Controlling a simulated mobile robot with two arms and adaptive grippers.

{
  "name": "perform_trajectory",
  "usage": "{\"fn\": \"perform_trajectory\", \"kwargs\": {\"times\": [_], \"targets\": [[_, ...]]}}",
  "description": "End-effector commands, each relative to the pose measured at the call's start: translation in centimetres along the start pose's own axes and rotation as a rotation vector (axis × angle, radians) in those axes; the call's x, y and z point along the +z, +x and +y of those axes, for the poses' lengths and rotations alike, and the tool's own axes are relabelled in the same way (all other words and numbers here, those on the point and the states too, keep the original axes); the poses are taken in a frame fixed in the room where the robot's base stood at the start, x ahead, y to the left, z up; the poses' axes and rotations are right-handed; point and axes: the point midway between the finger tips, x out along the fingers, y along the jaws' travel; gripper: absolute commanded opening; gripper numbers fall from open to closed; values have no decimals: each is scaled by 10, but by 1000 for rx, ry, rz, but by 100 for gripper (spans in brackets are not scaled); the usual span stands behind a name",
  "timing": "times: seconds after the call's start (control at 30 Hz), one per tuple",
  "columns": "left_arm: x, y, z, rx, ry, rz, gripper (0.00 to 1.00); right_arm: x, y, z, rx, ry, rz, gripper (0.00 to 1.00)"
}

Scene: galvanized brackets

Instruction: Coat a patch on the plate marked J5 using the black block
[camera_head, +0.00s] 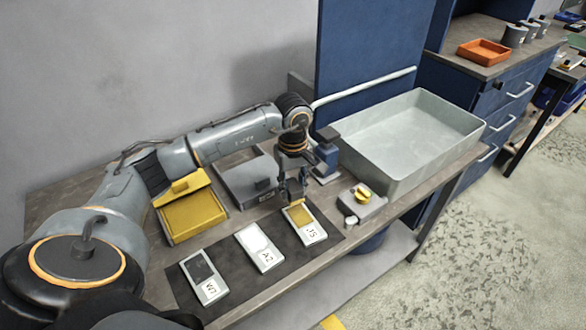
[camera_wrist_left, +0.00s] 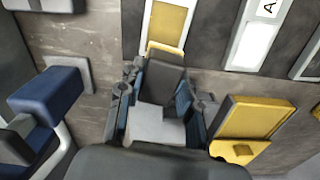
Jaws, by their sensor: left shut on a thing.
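The J5 plate (camera_head: 312,234) lies at the right end of a dark mat (camera_head: 230,262), with a yellow patch on its upper part. It also shows at the top of the left wrist view (camera_wrist_left: 187,22). My left gripper (camera_head: 291,196) points down at the plate's far end. In the left wrist view it is shut on the black block (camera_wrist_left: 163,75), which has a yellow edge at its far end. I cannot tell for sure whether the block touches the plate. My right gripper is not in view.
Plates A2 (camera_head: 262,254) and W7 (camera_head: 209,287) lie left of J5. A yellow open case (camera_head: 194,217) and a grey box (camera_head: 247,180) stand behind the mat. A blue-black stand (camera_head: 327,152), a small device with a yellow knob (camera_head: 360,203) and a large grey tray (camera_head: 435,160) are to the right.

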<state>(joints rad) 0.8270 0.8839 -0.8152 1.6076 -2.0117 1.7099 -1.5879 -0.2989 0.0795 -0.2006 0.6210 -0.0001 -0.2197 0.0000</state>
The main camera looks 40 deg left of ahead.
Motion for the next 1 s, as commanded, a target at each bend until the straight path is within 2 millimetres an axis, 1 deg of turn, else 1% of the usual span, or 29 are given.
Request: {"fn": "perform_trajectory", "kwargs": {"times": [0.03, 0.2, 0.4, 0.53, 0.8, 1.0], "targets": [[0, -8, 0, 0, -2, 1, 10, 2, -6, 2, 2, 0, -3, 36], [1, -23, -2, 0, -6, 0, 10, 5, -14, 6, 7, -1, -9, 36], [1, -39, -3, 0, -13, 1, 10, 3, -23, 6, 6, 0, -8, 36], [2, -43, -4, -1, -15, 0, 10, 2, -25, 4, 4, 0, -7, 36], [2, -42, -4, -1, -15, 0, 10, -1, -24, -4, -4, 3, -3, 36], [2, -42, -4, -1, -15, 0, 10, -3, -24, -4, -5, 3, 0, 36]]}}
